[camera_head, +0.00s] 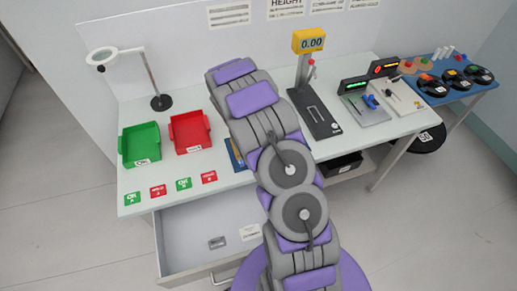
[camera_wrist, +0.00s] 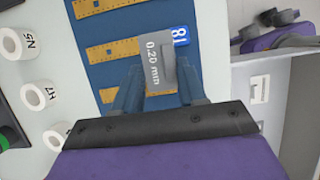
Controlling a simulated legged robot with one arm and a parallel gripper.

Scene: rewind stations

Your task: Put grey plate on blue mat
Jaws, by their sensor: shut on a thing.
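The grey plate (camera_wrist: 153,52), marked "0.20 mm", is held between the two fingers of my gripper (camera_wrist: 161,86) in the wrist view. My gripper is shut on it. The blue mat (camera_wrist: 112,54) with yellow ruler strips lies beneath the plate in that view. I cannot tell whether the plate touches the mat or hangs just above it. In the head view only a sliver of the blue mat (camera_head: 236,155) shows beside my arm, which hides the rest of it, the gripper and the held plate.
An open drawer (camera_head: 180,238) below the table holds a small grey item (camera_head: 217,242) and a white label. Green (camera_head: 140,145) and red (camera_head: 190,132) bins stand left of my arm. A digital gauge (camera_head: 315,112) stands right. White rings (camera_wrist: 36,93) lie left of the mat.

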